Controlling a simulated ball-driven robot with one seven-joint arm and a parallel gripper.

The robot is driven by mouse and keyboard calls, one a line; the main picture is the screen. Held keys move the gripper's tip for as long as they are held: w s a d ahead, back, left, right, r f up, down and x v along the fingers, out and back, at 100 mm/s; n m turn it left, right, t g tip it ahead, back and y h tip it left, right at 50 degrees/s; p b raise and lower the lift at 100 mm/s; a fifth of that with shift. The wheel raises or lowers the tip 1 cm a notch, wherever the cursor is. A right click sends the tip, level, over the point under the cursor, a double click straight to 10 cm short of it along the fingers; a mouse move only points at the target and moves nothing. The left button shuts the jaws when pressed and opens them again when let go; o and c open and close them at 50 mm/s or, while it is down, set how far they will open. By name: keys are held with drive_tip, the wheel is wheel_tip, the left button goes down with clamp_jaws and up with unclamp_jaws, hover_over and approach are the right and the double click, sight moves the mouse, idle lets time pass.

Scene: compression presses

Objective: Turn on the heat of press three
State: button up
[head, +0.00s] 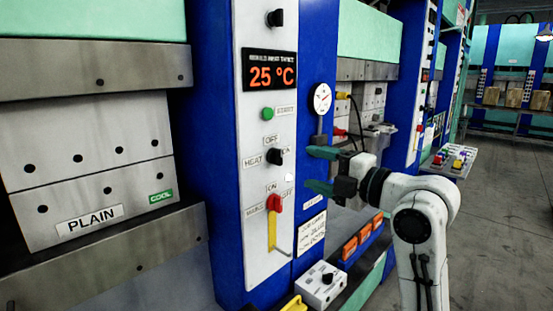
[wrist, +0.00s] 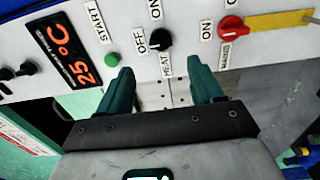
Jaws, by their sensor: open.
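A white control panel (head: 257,230) stands on the blue press post, with an orange display (head: 270,71) reading 25 °C. The black heat knob (head: 275,157) sits below the green start button (head: 267,113), with OFF and HEAT labels around it. Its pointer direction is too small to tell. My gripper (head: 311,170) is open and empty, just right of the knob in the head view. In the wrist view, the heat knob (wrist: 158,41) lies just beyond and between the teal fingertips (wrist: 160,66), apparently apart from them. No press number is readable.
A red switch (head: 275,203) with a yellow strip lies below the heat knob; this red switch (wrist: 231,28) is right of it in the wrist view. A pressure gauge (head: 321,98) is above my gripper. A white box with a black knob (head: 321,287) stands below.

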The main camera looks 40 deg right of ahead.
sight(281, 159)
drive_tip(key=w+p, duration=0.2)
drive_tip(key=w, duration=0.7)
drive_tip(key=shift+w+a, duration=0.15)
drive_tip(key=shift+w, duration=0.05)
drive_tip(key=shift+c, duration=0.5)
drive_tip(key=shift+f, duration=0.1)
drive_tip(key=c, duration=1)
drive_tip(key=shift+o, duration=0.2)
